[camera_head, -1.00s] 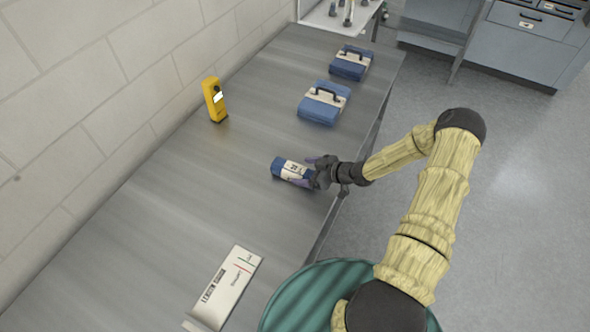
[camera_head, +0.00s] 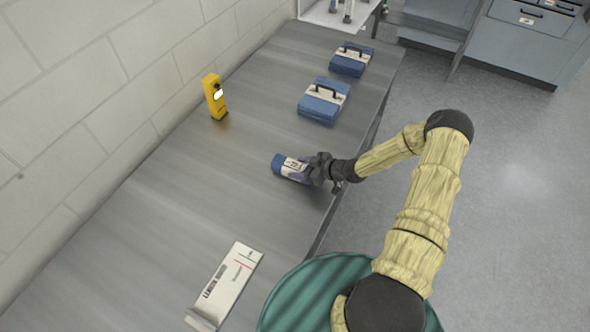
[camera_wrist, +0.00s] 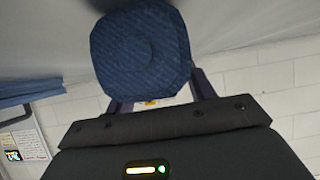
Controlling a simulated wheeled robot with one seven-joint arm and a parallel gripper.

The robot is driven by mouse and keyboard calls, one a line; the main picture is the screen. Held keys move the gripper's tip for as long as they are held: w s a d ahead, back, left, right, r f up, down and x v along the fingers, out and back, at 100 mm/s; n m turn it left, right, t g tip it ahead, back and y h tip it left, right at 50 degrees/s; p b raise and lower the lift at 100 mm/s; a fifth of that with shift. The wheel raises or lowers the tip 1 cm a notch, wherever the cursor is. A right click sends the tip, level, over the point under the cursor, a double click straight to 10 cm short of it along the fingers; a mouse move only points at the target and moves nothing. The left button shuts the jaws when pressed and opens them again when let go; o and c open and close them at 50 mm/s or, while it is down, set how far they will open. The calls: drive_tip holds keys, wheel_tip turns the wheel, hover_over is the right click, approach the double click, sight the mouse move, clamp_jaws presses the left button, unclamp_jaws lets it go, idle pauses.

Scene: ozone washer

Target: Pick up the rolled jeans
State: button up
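The rolled jeans (camera_head: 290,168) are a short dark blue roll with a white printed label, lying on the grey table near its right edge. My gripper (camera_head: 312,171) is at the roll's right end, low over the table, with its fingers spread around that end. In the wrist view, the round denim end (camera_wrist: 142,52) fills the space in front of my gripper (camera_wrist: 160,90), with a finger on either side. The fingertips are mostly hidden behind the roll, and firm contact is not visible. The roll rests on the table.
A yellow device (camera_head: 214,96) stands by the block wall.

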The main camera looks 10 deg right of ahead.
sight(300, 167)
drive_tip(key=shift+c, duration=1.4)
drive_tip(key=shift+r, duration=0.2)
wheel_tip(300, 167, up, 10)
drive_tip(key=b, duration=0.3)
drive_tip(key=shift+f, duration=0.15)
